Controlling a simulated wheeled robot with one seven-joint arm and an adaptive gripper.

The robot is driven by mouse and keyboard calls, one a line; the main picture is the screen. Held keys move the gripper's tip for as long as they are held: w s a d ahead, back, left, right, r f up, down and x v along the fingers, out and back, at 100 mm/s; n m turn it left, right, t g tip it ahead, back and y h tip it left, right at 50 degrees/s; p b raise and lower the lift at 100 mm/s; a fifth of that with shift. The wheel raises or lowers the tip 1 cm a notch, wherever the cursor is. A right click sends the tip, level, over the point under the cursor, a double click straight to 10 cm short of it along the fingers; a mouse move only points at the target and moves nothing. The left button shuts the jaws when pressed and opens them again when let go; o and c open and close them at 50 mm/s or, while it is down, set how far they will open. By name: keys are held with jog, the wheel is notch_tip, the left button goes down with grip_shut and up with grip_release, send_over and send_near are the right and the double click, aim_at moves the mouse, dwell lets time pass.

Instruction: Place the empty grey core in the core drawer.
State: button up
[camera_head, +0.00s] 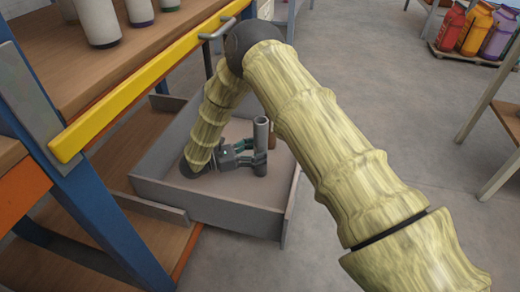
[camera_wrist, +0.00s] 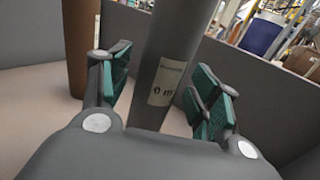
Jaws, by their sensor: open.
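The grey core (camera_head: 261,135) is a slim upright tube inside the open grey core drawer (camera_head: 208,207). In the wrist view the grey core (camera_wrist: 165,65) bears a pale label reading "0 m". My gripper (camera_head: 255,158) is low inside the drawer, with its green-padded fingers open on either side of the core. In the wrist view, gaps show between the core and both pads of my gripper (camera_wrist: 160,88). The core's lower end is hidden behind the gripper body in the wrist view.
A brown core (camera_wrist: 80,45) stands in the drawer beside the grey one, left in the wrist view. A yellow rail (camera_head: 140,85) and blue post (camera_head: 95,185) edge the shelf beside the drawer. Open floor (camera_head: 420,150) lies to the right.

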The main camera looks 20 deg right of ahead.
jog(key=a+p, duration=0.3)
jog(key=a, duration=0.3)
jog(key=shift+a, duration=0.1)
dwell(0.3)
